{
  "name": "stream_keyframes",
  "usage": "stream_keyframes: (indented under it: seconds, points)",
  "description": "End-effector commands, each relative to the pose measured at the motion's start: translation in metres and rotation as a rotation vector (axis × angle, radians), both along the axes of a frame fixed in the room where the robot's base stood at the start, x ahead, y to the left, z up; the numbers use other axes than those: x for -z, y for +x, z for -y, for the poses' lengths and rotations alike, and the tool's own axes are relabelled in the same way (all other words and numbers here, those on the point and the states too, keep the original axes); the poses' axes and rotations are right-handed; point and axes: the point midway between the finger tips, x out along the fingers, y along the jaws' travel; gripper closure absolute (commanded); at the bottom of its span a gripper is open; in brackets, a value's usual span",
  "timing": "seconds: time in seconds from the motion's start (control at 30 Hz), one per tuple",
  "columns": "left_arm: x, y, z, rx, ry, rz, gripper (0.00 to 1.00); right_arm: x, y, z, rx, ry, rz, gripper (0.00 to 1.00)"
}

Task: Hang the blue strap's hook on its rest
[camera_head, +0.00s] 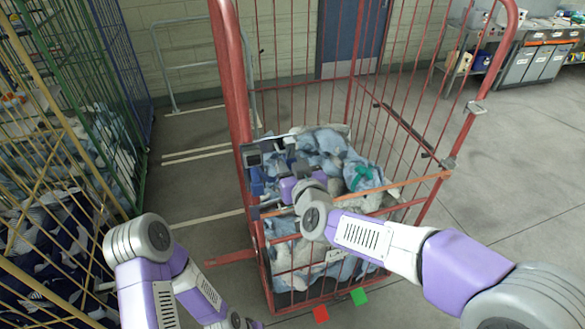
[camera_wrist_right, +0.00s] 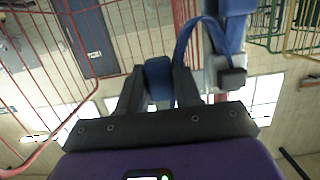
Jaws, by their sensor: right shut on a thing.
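My right gripper (camera_head: 268,160) is at the left front post of the red cage trolley (camera_head: 233,85). In the right wrist view its dark fingers (camera_wrist_right: 158,88) are shut on the blue strap (camera_wrist_right: 158,72), which shows as a rolled band between them. From there the strap loops up and right to a blue and grey fitting with a dark end (camera_wrist_right: 230,75). I cannot tell whether this is the hook or its rest. In the head view, blue strap (camera_head: 256,185) shows beside the post, partly hidden by my gripper. My left arm is at the lower left; its gripper is out of frame.
The trolley holds a heap of pale blue and grey bags (camera_head: 325,150), with an orange bar (camera_head: 415,182) across its front. Yellow and green cages (camera_head: 95,90) stand at the left. A red marker (camera_head: 320,314) and a green marker (camera_head: 359,297) show below the trolley.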

Motion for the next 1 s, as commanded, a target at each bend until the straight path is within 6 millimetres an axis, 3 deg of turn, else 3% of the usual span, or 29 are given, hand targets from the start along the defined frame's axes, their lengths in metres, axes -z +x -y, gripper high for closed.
stream_keyframes:
  seconds: [0.53, 1.0]
  points:
    - [0.001, 0.000, 0.000, 0.000, 0.000, 0.000, 0.57, 0.001, 0.004, -0.001, 0.000, 0.000, 0.000, 1.00]
    - [0.017, 0.000, 0.000, 0.000, 0.000, 0.000, 0.57, 0.020, 0.003, -0.001, -0.001, 0.000, 0.000, 1.00]
